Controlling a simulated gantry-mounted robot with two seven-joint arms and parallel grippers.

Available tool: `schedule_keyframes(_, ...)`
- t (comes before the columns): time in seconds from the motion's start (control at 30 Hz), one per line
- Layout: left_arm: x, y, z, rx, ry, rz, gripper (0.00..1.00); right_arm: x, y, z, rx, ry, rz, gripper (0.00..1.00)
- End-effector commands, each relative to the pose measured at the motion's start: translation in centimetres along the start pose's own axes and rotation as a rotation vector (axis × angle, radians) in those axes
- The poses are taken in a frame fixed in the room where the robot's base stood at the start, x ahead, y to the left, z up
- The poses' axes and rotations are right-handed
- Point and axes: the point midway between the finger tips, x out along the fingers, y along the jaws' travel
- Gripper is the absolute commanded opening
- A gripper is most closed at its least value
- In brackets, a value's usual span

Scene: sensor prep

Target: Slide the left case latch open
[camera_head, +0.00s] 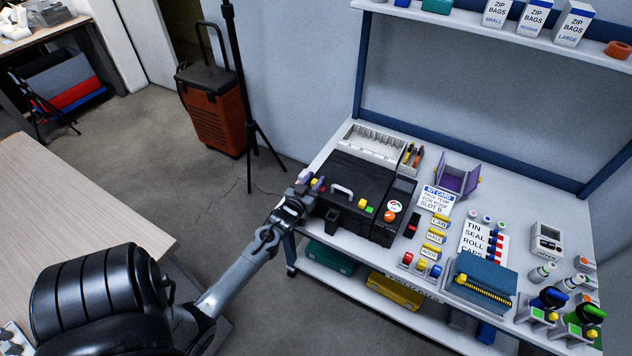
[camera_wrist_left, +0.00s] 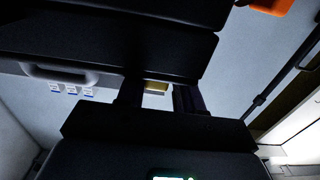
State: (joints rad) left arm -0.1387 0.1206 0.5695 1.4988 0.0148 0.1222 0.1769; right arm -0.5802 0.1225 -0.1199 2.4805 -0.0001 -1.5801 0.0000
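The black case (camera_head: 366,178) sits on the left part of the workbench, with a pale handle (camera_head: 342,190) on its front. The left case latch (camera_head: 314,182) is a small yellow piece left of the handle, with a red patch beside it. It also shows in the left wrist view (camera_wrist_left: 155,87), between my fingers. My left gripper (camera_head: 304,187) is at the case's front left corner. In the wrist view its fingers (camera_wrist_left: 158,98) are apart, one on each side of the latch; contact cannot be made out. My right gripper is not in view.
Another yellow piece (camera_head: 362,204) with a green patch is right of the handle. A white compartment tray (camera_head: 371,142) stands behind the case. Labels, a purple holder (camera_head: 457,178) and a blue pouch (camera_head: 485,275) lie to the right. A tripod (camera_head: 245,100) stands left of the bench.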

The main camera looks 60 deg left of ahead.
Motion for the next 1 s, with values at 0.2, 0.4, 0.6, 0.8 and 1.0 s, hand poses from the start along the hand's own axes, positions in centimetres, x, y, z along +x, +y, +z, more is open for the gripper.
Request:
schedule_keyframes(0.2, 0.0, 0.0, 0.0, 0.0, 0.0, -0.001, 0.34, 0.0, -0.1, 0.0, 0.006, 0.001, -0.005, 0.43)
schedule_keyframes(0.4, 0.0, 0.0, 0.0, 0.0, 0.0, 0.0, 0.34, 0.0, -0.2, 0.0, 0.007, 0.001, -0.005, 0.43)
schedule_keyframes(0.6, -0.9, 0.0, 0.0, 0.0, -0.002, 0.0, 0.34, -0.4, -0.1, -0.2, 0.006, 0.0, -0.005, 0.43)
schedule_keyframes(0.8, -3.9, 0.1, -0.1, 0.0, -0.003, 0.001, 0.34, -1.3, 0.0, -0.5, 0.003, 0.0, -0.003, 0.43)
schedule_keyframes(1.0, -7.4, 0.1, -0.1, -0.001, -0.004, 0.001, 0.34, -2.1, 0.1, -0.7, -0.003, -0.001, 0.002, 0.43)
